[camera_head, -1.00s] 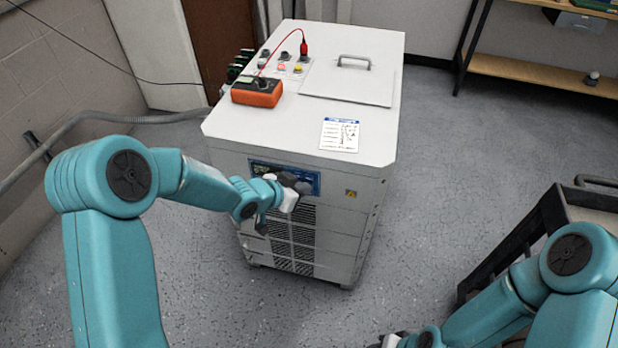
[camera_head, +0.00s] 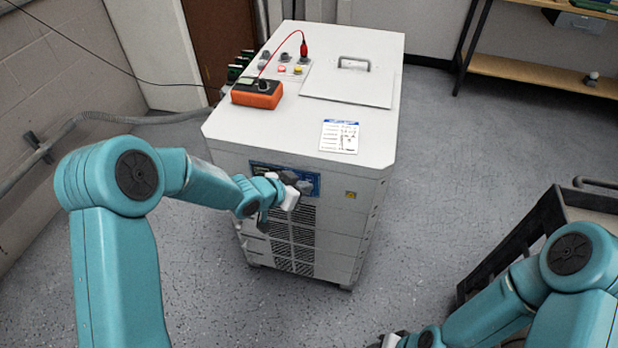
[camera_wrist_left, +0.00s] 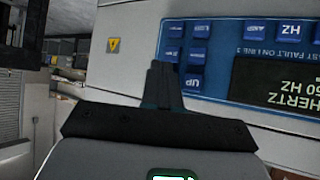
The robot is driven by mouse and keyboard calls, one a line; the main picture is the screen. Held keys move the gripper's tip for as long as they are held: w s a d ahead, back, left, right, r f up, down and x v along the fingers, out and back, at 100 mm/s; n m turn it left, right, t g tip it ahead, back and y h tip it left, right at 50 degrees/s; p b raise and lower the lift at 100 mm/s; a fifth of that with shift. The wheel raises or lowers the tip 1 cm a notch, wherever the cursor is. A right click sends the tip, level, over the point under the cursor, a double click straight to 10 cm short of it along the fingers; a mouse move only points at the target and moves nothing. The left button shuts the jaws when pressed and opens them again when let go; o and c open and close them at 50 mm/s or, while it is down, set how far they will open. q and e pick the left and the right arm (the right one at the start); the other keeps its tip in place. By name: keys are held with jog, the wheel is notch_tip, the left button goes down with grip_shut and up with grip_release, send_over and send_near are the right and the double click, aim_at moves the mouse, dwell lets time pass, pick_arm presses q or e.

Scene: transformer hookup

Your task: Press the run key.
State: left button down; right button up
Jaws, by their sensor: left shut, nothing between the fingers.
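The white cabinet (camera_head: 315,195) has a blue key panel (camera_head: 312,180) on its front, partly hidden by my left gripper (camera_head: 302,187). In the left wrist view the panel appears upside down, with blue keys (camera_wrist_left: 197,54) and a dark display (camera_wrist_left: 285,85) reading "HERTZ 50 HZ". Keys marked UP, AMP and HZ can be read; I cannot make out which is the run key. My left gripper (camera_wrist_left: 163,70) is shut and empty, its tips over the edge of the panel by the small keys. Contact cannot be told. My right gripper (camera_head: 393,340) shows only partly at the bottom edge.
An orange meter (camera_head: 257,93) with a red lead, a paper card (camera_head: 339,136) and a lid with a handle (camera_head: 350,82) are on the cabinet top. A dark cart (camera_head: 530,235) stands at the right. The floor between is clear.

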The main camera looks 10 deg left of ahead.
pick_arm(q)
jog(key=shift+w+p, duration=0.3)
jog(key=shift+w, duration=0.05)
dwell(0.8)
jog(key=shift+s, duration=0.1)
jog(key=shift+s+b, duration=0.55)
jog(key=shift+s, duration=0.1)
jog(key=s+b, duration=0.3)
jog(key=s, duration=0.2)
jog(key=shift+a, duration=0.1)
dwell(1.0)
